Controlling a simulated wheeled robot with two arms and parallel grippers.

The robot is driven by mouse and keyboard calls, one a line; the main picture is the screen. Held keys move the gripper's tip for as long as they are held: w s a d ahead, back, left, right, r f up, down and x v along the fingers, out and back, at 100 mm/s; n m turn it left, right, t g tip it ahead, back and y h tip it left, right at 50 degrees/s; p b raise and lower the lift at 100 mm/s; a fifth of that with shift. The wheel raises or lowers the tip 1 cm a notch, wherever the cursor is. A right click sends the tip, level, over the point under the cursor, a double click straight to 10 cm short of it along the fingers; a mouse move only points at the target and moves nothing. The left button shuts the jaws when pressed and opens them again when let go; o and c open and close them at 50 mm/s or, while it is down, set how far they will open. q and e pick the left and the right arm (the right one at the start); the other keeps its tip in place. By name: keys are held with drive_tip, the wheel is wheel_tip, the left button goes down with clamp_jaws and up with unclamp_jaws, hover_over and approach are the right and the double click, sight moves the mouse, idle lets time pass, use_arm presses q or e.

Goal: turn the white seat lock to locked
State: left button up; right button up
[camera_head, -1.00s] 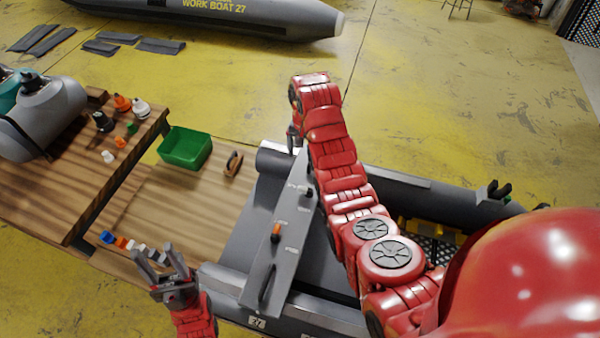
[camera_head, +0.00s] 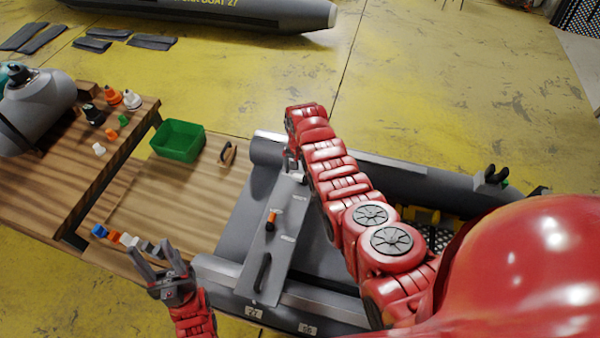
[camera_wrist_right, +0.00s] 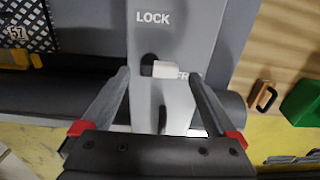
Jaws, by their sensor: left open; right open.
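The white seat lock (camera_wrist_right: 165,69) shows in the right wrist view as a small white block on the grey seat board (camera_wrist_right: 175,35). The word LOCK is printed above it, and a second label beside it is partly hidden. My right gripper (camera_wrist_right: 160,80) is open, its two fingers on either side of the lock; I cannot tell whether they touch it. In the head view my right gripper (camera_head: 291,160) is over the far end of the seat board (camera_head: 262,270), and the lock there is mostly hidden. My left gripper (camera_head: 152,250) is open and empty by the bench's front edge.
A green bin (camera_head: 178,140) and a wooden-handled item (camera_head: 228,153) stand on the bench. Bottles (camera_head: 132,99) stand further left.

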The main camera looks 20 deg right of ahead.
drive_tip(key=shift+w+f, duration=0.1)
drive_tip(key=shift+f, duration=0.95)
drive_tip(key=c, duration=1.4)
